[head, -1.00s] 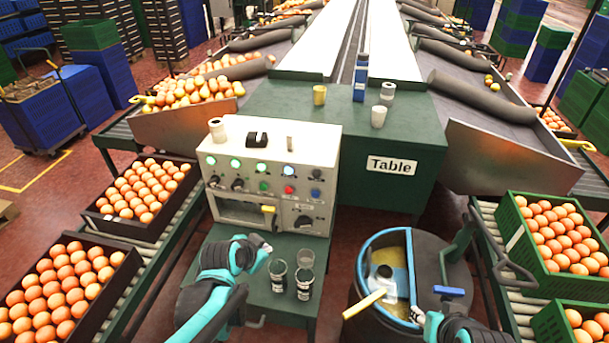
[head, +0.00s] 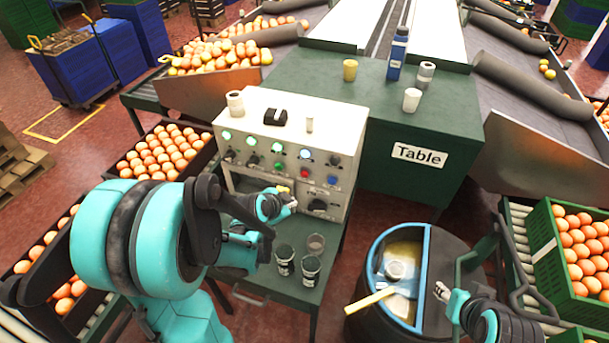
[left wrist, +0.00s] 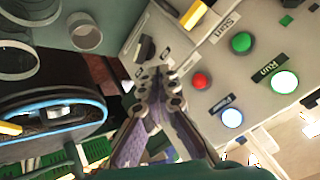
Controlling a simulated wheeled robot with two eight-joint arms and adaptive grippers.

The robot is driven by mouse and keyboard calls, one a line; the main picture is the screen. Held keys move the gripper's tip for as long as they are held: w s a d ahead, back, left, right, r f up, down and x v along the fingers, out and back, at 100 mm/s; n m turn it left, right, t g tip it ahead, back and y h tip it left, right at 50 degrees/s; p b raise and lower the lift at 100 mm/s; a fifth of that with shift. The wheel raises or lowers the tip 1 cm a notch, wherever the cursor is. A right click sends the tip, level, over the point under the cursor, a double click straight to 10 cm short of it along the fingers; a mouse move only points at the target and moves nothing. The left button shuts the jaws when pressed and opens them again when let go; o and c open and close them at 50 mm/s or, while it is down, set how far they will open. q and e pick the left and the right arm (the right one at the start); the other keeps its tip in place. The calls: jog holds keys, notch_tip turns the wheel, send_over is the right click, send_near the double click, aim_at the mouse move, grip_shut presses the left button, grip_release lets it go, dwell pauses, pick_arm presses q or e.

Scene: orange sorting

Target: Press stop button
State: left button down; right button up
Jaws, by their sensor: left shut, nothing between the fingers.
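The white control box (head: 262,110) stands on a green stand (head: 270,290). Its front carries a red button (head: 304,172), with a green button and a blue button (head: 332,180) beside it. My left gripper (head: 292,206) is shut and empty in front of the box's lower part, below the red button. It also shows in the left wrist view (left wrist: 158,78). My right gripper (head: 442,291) hangs by the round bin.
The round blue-rimmed bin (head: 374,255) is at right. A black knob (head: 317,205) and yellow piece (head: 282,189) sit low on the box.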

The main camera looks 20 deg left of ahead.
pick_arm(q)
jog(key=w, duration=0.8)
jog(key=shift+w+a, duration=0.15)
jog(key=shift+a, duration=0.1)
jog(key=shift+w, duration=0.1)
dwell(1.1)
jog(key=shift+w, duration=0.3)
jog(key=shift+w, duration=0.6)
dwell(0.7)
jog(key=shift+s, duration=0.1)
jog(key=shift+s+b, duration=0.3)
jog(key=shift+s, duration=0.6)
jog(key=shift+s, duration=0.1)
jog(key=s, duration=0.4)
jog(key=shift+s+d, duration=0.15)
jog(key=shift+s, duration=0.25)
